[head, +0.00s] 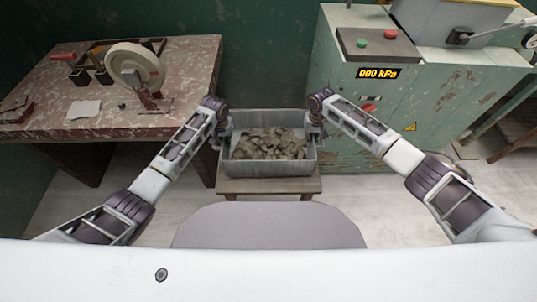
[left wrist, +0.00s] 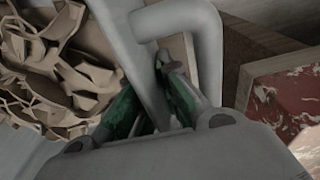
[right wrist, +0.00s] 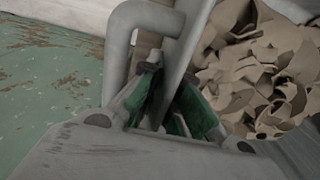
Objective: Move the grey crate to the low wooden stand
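The grey crate (head: 268,168), filled with brown clay trimmings (head: 270,143), appears to rest level on the low wooden stand (head: 270,186). My left gripper (head: 217,128) is at the crate's left end and my right gripper (head: 316,128) at its right end. In the left wrist view, the left gripper's green-padded fingers (left wrist: 153,92) stand apart on either side of the crate wall, beside a grey handle (left wrist: 210,50). In the right wrist view, the right gripper's fingers (right wrist: 168,88) likewise straddle the wall, with gaps showing, near the other handle (right wrist: 118,50). The lower parts are partly hidden.
A worn workbench (head: 190,75) with a wheel-like tool (head: 135,65) stands at the left. A green machine cabinet (head: 350,90) with a lit pressure display stands close at the right. A dark green wall is behind.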

